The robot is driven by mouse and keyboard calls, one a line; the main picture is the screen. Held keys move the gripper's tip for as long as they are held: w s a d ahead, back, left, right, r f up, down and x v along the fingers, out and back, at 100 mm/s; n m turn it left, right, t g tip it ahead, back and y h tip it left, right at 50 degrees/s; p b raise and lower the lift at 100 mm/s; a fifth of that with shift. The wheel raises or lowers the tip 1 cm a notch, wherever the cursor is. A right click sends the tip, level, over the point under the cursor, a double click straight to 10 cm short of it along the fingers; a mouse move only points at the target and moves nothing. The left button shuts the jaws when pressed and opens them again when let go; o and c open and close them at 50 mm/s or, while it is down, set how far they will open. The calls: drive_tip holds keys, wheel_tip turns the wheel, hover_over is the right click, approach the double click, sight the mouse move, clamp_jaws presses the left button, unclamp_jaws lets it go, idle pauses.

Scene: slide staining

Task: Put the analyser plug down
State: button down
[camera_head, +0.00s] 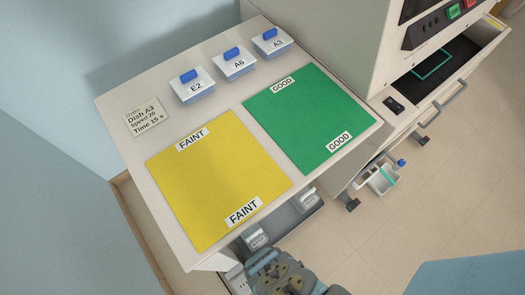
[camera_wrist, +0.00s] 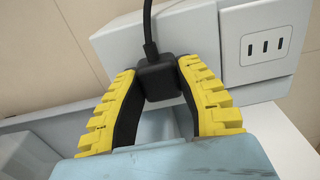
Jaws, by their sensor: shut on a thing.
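In the wrist view, my gripper (camera_wrist: 158,76) is shut on a black plug (camera_wrist: 160,82), one yellow-ribbed finger on each side of it. A black cable (camera_wrist: 149,28) runs up from the plug and out of the picture. Behind the plug is a pale grey housing. To its right is a white outlet plate (camera_wrist: 262,46) with several dark slots. The plug is beside the outlet, not in its slots. I cannot tell whether the plug touches the housing or a surface below. The plug is not visible in the head view, where part of my arm shows at the bottom.
In the head view, a bench holds a yellow FAINT mat (camera_head: 221,178), a green GOOD mat (camera_head: 305,118), lidded dishes E2 (camera_head: 194,86), A6 (camera_head: 235,64) and A3 (camera_head: 273,43), and a note card (camera_head: 146,116). A large machine with an open drawer (camera_head: 440,75) stands at right.

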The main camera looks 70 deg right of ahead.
drive_tip(key=c, duration=0.8)
unclamp_jaws()
wheel_tip(320, 180, up, 13)
drive_tip(key=p, duration=1.2)
